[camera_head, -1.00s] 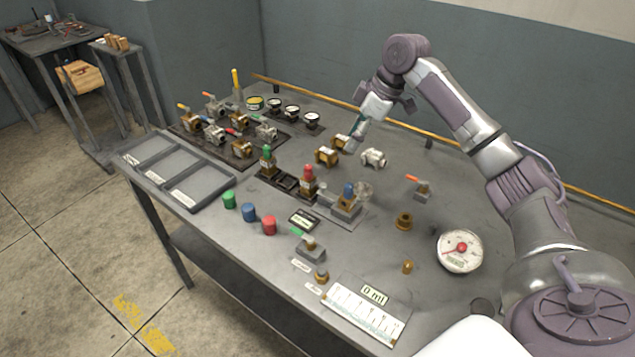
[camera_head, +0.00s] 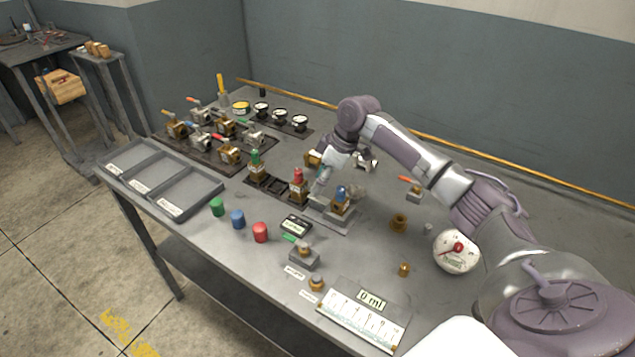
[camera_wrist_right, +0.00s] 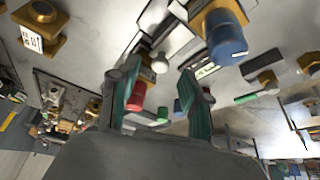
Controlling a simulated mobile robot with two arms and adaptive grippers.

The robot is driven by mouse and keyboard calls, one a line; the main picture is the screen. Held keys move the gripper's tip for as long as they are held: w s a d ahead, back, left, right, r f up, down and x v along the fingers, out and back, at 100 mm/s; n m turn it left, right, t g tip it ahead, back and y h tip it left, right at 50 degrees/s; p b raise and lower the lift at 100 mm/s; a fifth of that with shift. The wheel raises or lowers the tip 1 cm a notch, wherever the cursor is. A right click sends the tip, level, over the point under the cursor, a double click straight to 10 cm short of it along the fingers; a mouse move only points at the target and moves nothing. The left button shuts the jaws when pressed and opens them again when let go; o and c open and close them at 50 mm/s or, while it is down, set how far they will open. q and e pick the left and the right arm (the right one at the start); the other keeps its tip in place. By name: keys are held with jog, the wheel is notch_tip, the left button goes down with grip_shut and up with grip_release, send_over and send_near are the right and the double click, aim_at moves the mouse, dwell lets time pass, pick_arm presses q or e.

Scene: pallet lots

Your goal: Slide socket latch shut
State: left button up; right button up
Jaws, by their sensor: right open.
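The socket fixture (camera_head: 330,218) is a grey metal base on the table, holding a brass valve body with a blue cap (camera_head: 341,193). The blue cap also shows large in the right wrist view (camera_wrist_right: 226,38). A small pale round knob (camera_wrist_right: 160,62), apparently the latch's, stands beside the blue-capped valve, between and beyond my fingertips. My right gripper (camera_head: 321,186) points down at the left side of the fixture. Its two teal-padded fingers (camera_wrist_right: 160,88) are apart and nothing is held between them. Whether a finger touches the knob cannot be told. My left gripper is out of view.
A red-capped valve (camera_head: 298,178) stands close left of my right gripper, in a dark rack with a green-capped valve (camera_head: 255,159). Loose caps (camera_head: 260,232), a small display (camera_head: 296,225) and a gauge (camera_head: 457,251) lie around. A sectioned tray (camera_head: 187,198) sits at the left.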

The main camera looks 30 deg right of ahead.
jog(key=shift+x, duration=1.05)
grip_shut()
